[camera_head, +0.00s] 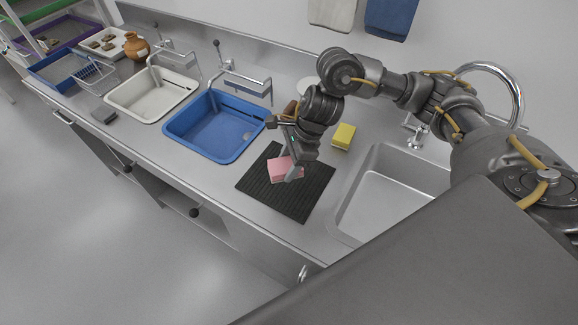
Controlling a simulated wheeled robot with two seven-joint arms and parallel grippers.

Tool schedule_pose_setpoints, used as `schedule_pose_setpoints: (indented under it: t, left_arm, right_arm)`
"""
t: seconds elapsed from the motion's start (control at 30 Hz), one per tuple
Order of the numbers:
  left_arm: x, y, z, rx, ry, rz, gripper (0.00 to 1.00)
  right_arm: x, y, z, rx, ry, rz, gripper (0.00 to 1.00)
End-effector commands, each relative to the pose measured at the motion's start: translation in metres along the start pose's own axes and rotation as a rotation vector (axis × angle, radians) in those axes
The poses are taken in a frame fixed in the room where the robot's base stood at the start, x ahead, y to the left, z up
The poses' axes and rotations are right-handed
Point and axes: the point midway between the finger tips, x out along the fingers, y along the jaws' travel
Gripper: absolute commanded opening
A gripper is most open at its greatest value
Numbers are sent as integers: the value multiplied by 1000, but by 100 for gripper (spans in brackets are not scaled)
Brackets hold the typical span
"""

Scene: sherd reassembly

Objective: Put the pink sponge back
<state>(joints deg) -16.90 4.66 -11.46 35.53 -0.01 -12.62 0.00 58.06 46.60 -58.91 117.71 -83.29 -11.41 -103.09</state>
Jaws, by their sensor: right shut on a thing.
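The pink sponge (281,170) is at the black ribbed mat (262,178) on the steel counter, left of the sink. My right gripper (291,175) points down over the mat and is shut on the pink sponge. The gripper covers part of the sponge's right side. I cannot tell whether the sponge touches the mat or is held just above it. My left gripper is not in view.
A yellow sponge (344,136) lies behind the mat. A steel sink (385,200) is to the right. A blue basin (213,128) and a white basin (150,97) stand to the left. A brown jug (136,48) stands at the far left.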

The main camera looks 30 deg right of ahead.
Motion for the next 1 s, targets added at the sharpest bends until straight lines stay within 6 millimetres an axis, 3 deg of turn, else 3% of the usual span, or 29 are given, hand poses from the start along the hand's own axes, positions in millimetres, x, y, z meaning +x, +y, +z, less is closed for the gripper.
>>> schedule_pose_setpoints:
  t: [0.1,0.23,0.4,0.73,1.0]
  left_arm:
    - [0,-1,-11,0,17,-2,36]
    - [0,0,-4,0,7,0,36]
    - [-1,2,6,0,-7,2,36]
    - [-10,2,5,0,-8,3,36]
    - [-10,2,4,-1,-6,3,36]
  right_arm:
    - [17,-14,-12,3,-1,3,34]
    - [25,-24,-18,-2,-2,1,34]
    - [28,-27,-20,-5,-2,-1,34]
    - [56,-31,-33,-3,-3,3,34]
    - [61,-32,-36,-6,-1,-1,34]
